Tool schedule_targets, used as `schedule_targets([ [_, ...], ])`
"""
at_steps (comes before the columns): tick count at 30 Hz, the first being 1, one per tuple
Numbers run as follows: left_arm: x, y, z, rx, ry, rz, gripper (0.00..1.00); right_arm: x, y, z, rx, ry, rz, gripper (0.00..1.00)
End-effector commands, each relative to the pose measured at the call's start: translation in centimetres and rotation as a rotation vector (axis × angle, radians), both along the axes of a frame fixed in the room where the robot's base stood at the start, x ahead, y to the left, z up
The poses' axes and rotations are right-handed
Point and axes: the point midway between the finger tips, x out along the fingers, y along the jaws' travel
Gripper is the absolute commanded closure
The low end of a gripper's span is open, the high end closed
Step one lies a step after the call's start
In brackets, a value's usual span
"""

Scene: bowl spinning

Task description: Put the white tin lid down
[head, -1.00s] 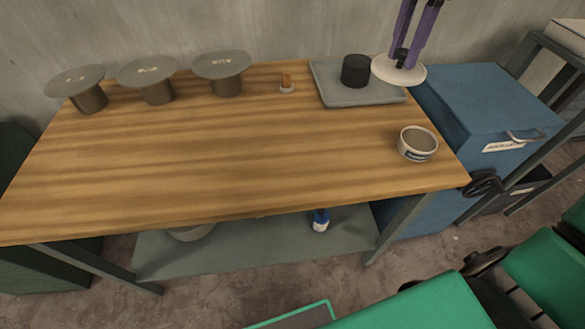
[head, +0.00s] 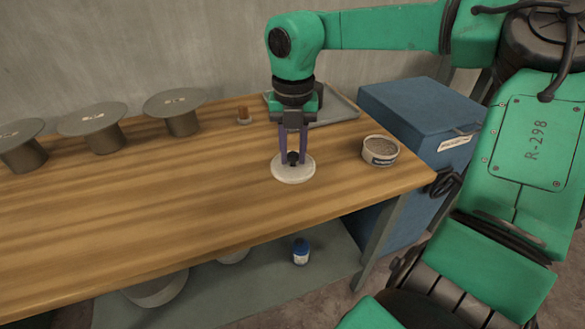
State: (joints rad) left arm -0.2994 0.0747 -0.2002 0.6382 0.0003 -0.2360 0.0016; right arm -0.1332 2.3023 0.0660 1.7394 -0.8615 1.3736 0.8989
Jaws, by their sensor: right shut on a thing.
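The white tin lid (head: 293,172) is a flat round disc with a dark knob, near the front right of the wooden table (head: 180,190). My right gripper (head: 293,157) is shut on its knob from above, fingers pointing down. The lid looks level and at or very close to the table top; I cannot tell whether it touches. An open round tin (head: 380,150) with a label stands to the right of the lid, apart from it. My left gripper does not show.
A grey tray (head: 338,110) lies behind my right gripper, partly hidden. Several grey round-topped stands (head: 175,103) line the back left. A blue cabinet (head: 415,115) adjoins the table's right. The table's middle left is clear.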

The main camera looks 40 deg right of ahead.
Motion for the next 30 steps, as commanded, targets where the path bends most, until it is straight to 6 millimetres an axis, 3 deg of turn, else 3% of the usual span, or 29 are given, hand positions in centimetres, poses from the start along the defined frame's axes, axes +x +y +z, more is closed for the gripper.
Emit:
schedule_targets([
  [3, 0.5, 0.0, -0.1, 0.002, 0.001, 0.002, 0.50, -0.1, 0.1, -2.9, 0.002, 0.006, 0.000, 1.00],
  [6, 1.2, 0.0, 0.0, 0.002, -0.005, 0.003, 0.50, -0.1, 0.0, -4.6, 0.000, 0.004, 0.000, 1.00],
  [20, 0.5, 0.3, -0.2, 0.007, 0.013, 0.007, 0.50, 0.0, 0.0, -5.2, 0.000, 0.001, -0.001, 1.00],
  [21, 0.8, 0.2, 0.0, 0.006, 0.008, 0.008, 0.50, 0.0, 0.0, -5.1, 0.000, 0.001, -0.001, 0.54],
  [22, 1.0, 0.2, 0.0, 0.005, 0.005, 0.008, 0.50, 0.0, 0.0, -5.1, 0.000, 0.001, -0.001, 0.43],
  [30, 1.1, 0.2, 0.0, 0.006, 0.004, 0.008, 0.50, 0.0, 0.0, -5.0, 0.000, 0.001, -0.001, 0.40],
])
